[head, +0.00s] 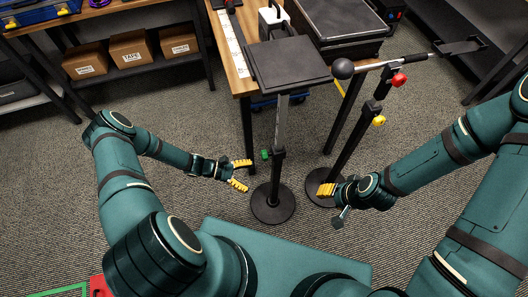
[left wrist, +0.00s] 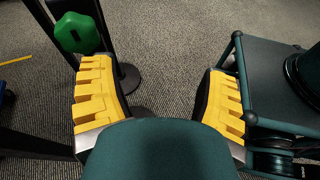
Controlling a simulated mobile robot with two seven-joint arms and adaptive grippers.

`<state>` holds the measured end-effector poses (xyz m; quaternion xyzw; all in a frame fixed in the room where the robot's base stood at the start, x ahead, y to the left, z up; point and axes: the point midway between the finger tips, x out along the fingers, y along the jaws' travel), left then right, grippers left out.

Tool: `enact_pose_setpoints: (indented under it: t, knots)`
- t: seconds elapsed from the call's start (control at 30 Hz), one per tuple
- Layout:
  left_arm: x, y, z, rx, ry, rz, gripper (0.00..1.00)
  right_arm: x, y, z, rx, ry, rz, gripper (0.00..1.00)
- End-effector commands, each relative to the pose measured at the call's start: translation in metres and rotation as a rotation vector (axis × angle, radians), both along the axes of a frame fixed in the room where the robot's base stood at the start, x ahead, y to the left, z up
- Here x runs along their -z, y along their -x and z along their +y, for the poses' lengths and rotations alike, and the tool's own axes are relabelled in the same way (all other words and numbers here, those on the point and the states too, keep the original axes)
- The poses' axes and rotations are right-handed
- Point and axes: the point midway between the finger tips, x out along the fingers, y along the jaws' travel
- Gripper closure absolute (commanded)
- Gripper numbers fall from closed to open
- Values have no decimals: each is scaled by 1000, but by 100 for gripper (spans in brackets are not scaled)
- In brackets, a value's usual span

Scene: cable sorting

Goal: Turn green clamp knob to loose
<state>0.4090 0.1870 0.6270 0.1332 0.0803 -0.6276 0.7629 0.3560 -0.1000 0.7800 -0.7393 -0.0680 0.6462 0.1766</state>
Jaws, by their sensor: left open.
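The green clamp knob (head: 265,154) sits on the left side of a black post stand (head: 280,135) with a flat square top and a round base. My left gripper (head: 246,175) is open and empty, just left of the post and slightly below the knob. In the left wrist view the knob (left wrist: 76,33) shows at the upper left, beyond the left finger of the open gripper (left wrist: 158,75), not between the fingers. My right gripper (head: 327,190) is low by the second stand's post; its finger opening is unclear.
A second stand (head: 350,140) to the right carries a red knob (head: 398,80), a yellow knob (head: 379,120) and a bar with a black ball. A wooden table (head: 235,60) stands behind. Boxes (head: 130,48) sit on a shelf at the back left. Carpet left of my gripper is clear.

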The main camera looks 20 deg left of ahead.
Motion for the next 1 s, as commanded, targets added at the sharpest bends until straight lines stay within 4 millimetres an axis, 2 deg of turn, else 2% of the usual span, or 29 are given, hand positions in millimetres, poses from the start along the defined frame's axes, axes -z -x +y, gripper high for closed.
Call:
enact_pose_setpoints:
  t: [0.03,0.1,0.2,0.3,0.37,0.53,1.0]
  knots:
    - [-2,-5,17,-104,78,12,26,-9,0,0,1,0,-1,53]
    - [-2,-10,38,-214,168,11,26,-13,0,0,2,1,0,53]
    - [-4,-14,61,-325,258,-1,26,-17,0,0,4,1,-1,53]
    - [-4,-15,75,-384,304,-11,26,-18,-1,0,5,1,0,53]
    - [-5,-17,76,-398,317,-14,26,-19,-1,0,5,1,-1,53]
    - [-5,-28,61,-399,321,-18,26,-20,-1,-1,5,1,-2,53]
    - [-5,-77,-13,-395,317,-17,26,-24,-3,-1,8,1,-6,53]
